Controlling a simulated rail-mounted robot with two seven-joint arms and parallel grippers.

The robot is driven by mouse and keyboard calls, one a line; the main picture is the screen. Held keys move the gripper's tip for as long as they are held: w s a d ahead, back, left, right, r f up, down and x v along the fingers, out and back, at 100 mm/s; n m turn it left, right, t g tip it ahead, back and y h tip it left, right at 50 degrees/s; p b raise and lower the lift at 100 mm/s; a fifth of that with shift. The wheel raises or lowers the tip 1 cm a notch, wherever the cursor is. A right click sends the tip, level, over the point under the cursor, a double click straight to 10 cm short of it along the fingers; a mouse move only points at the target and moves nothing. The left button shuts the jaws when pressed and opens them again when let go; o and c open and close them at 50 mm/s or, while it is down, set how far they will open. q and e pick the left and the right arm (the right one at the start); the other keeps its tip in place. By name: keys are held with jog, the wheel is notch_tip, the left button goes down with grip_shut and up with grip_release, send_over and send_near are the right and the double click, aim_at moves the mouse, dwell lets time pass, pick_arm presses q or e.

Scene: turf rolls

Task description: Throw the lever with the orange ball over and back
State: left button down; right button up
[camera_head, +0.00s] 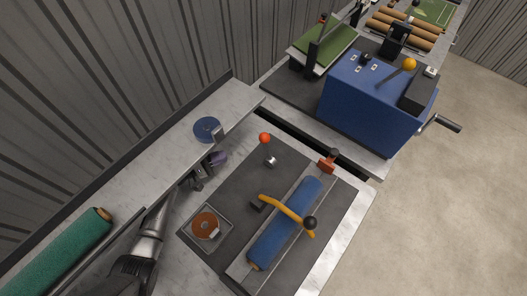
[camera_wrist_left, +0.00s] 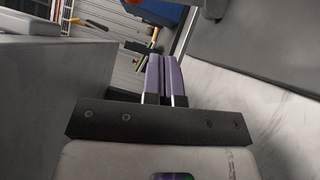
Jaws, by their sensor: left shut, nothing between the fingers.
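A lever topped by an orange-red ball (camera_head: 264,138) stands on the dark panel, its short rod rising from a round metal base (camera_head: 270,160). It leans toward the back left in the head view. My left gripper (camera_head: 219,158) is left of this ball, apart from it, with its purple fingers together and empty. The closed fingers also show in the left wrist view (camera_wrist_left: 166,76). A second lever with a yellow-orange ball (camera_head: 410,64) leans on top of the blue box (camera_head: 365,105) farther back. My right gripper is not in view.
A blue roll (camera_head: 285,222) lies under a yellow curved handle (camera_head: 275,203) with a black knob. A copper-coloured disc (camera_head: 205,225) sits in a square tray. A blue disc (camera_head: 207,127) and green roll (camera_head: 60,255) lie on the left ledge. A red-topped clamp (camera_head: 328,161) stands right of the lever.

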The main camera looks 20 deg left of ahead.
aim_at(267, 149)
pick_arm(q)
jog(key=shift+w+a+t, duration=0.3)
jog(key=shift+w+a, duration=0.4)
jog(key=shift+w, duration=0.15)
jog(key=shift+a+r+n, duration=0.1)
jog(key=shift+n, duration=0.2)
jog(key=shift+w, duration=0.1)
jog(key=s+d+p+x, duration=0.2)
jog(key=x, duration=1)
jog(key=shift+d+r+p, duration=0.25)
jog(key=shift+r+p, duration=0.1)
jog(key=shift+p, duration=0.05)
